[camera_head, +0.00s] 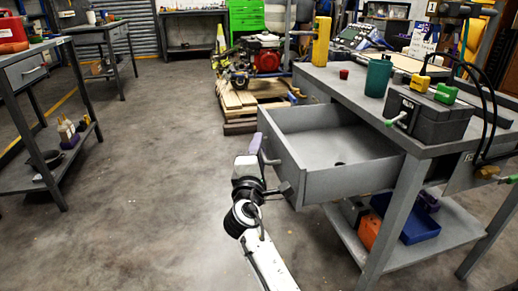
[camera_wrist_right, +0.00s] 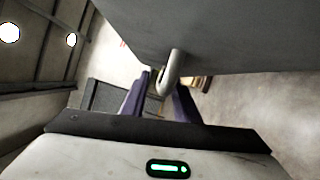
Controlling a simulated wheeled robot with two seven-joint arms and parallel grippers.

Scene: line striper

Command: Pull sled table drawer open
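The grey sled table drawer (camera_head: 336,184) stands well out of the grey workbench (camera_head: 438,149), its inside showing and a small dark thing in it. Its grey bar handle (camera_wrist_right: 173,72) shows in the right wrist view below the drawer front (camera_wrist_right: 220,32). My right gripper (camera_head: 262,150) is at the drawer front in the head view. Its two purple fingers stand apart, with the bent handle between or just ahead of their tips. I see gaps beside the handle, not a clear grip. My left gripper is not in view.
On the bench stand a green cup (camera_head: 378,76), a yellow canister (camera_head: 321,41) and a dark case (camera_head: 430,114). Bins (camera_head: 407,217) lie on its lower shelf. A pallet with a red engine (camera_head: 265,56) stands behind. Floor left of the drawer is clear.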

